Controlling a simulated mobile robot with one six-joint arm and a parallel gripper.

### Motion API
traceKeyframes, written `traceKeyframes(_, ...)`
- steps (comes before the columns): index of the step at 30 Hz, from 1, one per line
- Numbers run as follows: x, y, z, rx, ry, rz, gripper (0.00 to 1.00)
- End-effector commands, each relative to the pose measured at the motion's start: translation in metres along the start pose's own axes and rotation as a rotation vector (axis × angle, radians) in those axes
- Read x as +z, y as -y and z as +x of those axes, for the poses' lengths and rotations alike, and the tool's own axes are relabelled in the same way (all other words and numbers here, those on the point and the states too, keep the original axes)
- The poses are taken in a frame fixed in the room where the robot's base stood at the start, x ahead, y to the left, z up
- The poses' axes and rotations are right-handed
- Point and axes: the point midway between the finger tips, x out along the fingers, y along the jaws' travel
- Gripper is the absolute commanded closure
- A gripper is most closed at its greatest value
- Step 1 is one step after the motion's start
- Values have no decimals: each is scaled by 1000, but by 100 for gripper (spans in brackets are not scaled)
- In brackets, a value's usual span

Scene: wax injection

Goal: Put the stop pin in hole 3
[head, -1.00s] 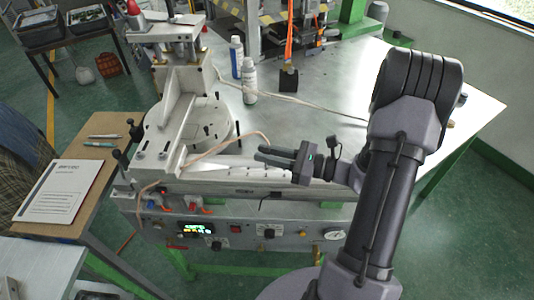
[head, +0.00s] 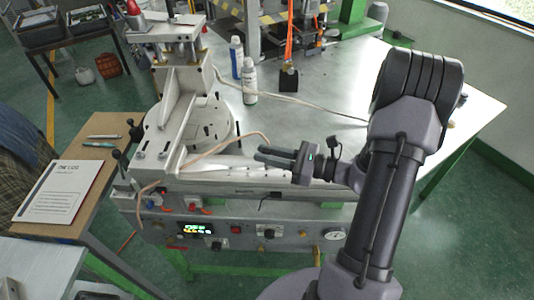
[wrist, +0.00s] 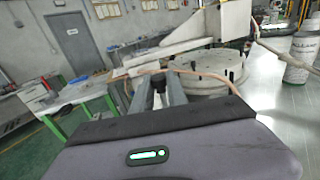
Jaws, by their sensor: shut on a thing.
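My gripper (head: 264,155) reaches in from the right, over the front of the machine, with its fingers pointing left. In the head view the pin cannot be made out. A pale metal rail (head: 215,173) with a row of small marks or holes runs along the machine's front edge, just below and left of the fingers. Hole 3 cannot be told apart.
A round slotted plate (head: 222,122) with an upright metal bracket (head: 170,100) stands left of the gripper. A pale hose (head: 225,143) curves close behind the fingers. White bottles (head: 249,82) stand farther back. The tabletop (head: 335,90) on the right is largely clear.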

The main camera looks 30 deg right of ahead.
Motion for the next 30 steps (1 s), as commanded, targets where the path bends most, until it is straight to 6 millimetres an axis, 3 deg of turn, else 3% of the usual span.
traceKeyframes(25, -20, 0, 0, 0, 0, 0, 100)
traceKeyframes(26, -20, 0, 0, 0, 0, 1, 76)
traceKeyframes(29, -20, 0, 0, 1, 0, 1, 56)
traceKeyframes(30, -20, 0, 0, 1, -1, 1, 56)
